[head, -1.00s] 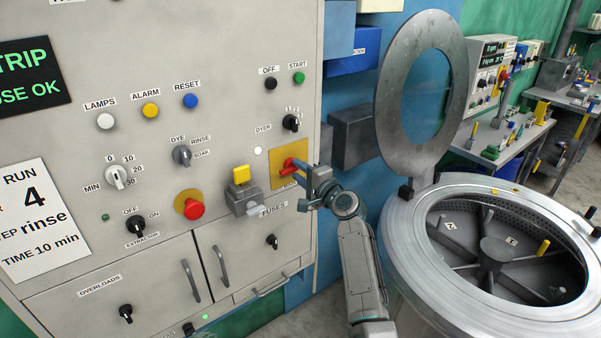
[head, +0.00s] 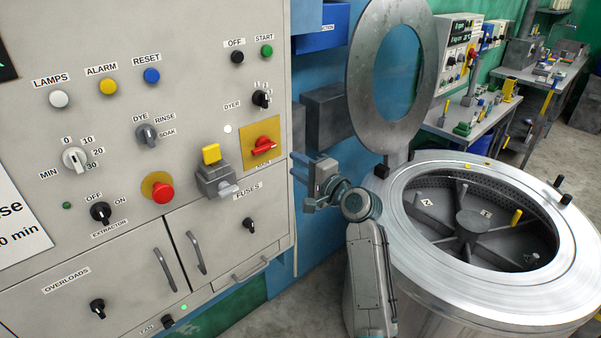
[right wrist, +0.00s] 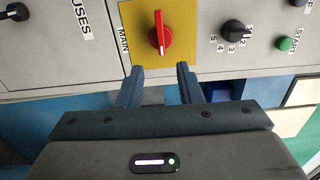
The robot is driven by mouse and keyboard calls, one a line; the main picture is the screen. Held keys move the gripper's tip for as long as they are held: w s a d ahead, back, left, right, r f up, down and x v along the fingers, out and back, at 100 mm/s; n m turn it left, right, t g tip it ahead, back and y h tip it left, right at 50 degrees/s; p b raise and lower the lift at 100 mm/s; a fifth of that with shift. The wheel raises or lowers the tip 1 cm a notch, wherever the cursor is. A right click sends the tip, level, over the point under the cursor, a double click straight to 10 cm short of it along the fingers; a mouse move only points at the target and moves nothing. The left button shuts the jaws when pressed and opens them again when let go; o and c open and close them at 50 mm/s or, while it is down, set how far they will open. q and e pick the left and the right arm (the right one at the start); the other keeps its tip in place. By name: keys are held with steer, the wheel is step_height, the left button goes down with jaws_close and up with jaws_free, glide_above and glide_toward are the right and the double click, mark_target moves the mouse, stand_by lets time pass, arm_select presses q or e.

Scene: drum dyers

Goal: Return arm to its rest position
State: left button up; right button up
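My right gripper (head: 298,169) stands just off the right edge of the control panel, apart from the red main switch (head: 264,146) on its yellow plate (head: 250,157). In the right wrist view the two fingers (right wrist: 160,84) are spread apart with nothing between them. The red switch handle (right wrist: 160,34) shows beyond the fingertips and is not touched. My right arm (head: 368,280) comes up from the bottom between the panel and the drum. My left gripper is not in view.
The grey control panel (head: 130,205) fills the left. The round drum machine (head: 400,222) with its raised ring lid (head: 354,75) stands close to the right of my arm. A workbench (head: 490,128) with tools is behind. A narrow strip of floor shows below.

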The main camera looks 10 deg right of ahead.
steer(key=shift+s+d, duration=0.15)
steer(key=shift+s, duration=0.05)
